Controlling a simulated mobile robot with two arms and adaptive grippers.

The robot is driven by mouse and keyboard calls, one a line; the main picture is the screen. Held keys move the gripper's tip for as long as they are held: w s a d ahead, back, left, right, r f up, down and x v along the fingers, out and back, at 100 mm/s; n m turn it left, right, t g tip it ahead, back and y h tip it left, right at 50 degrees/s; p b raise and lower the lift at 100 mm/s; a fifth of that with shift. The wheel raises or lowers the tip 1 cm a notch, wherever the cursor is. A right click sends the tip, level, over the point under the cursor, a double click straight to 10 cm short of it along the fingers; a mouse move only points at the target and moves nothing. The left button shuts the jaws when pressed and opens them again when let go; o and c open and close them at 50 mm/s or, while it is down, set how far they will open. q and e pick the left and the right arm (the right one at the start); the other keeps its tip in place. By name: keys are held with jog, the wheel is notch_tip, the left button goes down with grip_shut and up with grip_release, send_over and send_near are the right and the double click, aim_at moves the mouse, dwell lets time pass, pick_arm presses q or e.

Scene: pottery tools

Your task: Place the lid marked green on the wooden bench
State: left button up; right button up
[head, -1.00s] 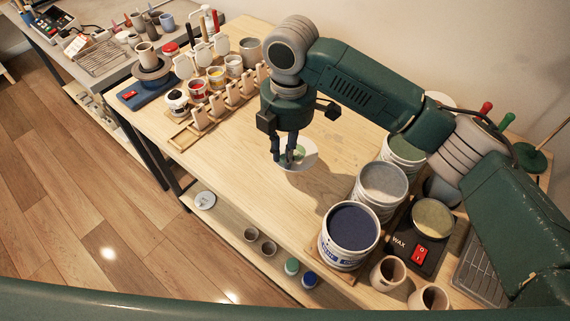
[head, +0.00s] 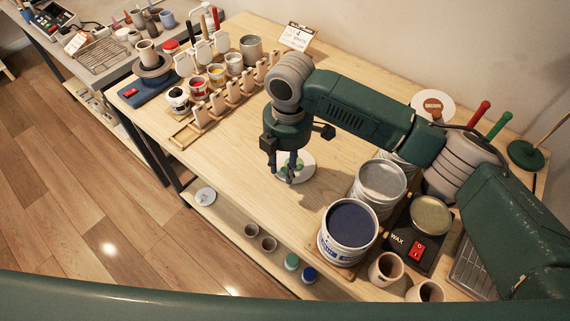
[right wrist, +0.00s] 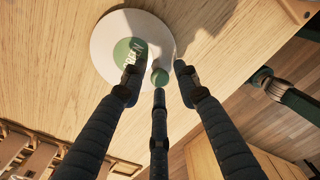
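My left gripper is not in view.
A blue-glaze bucket (head: 349,222), a grey bucket (head: 381,178) and a wax heater (head: 432,215) stand right of the lid. A wooden rack (head: 225,100) and small paint pots are at left. A lower shelf (head: 225,222) holds small pots and another disc (head: 204,196).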

notch_tip(320, 180, up, 12)
jog(key=b, duration=0.3)
jog(key=shift+d+r, duration=0.15)
jog(key=shift+r, duration=0.05)
dwell(0.6)
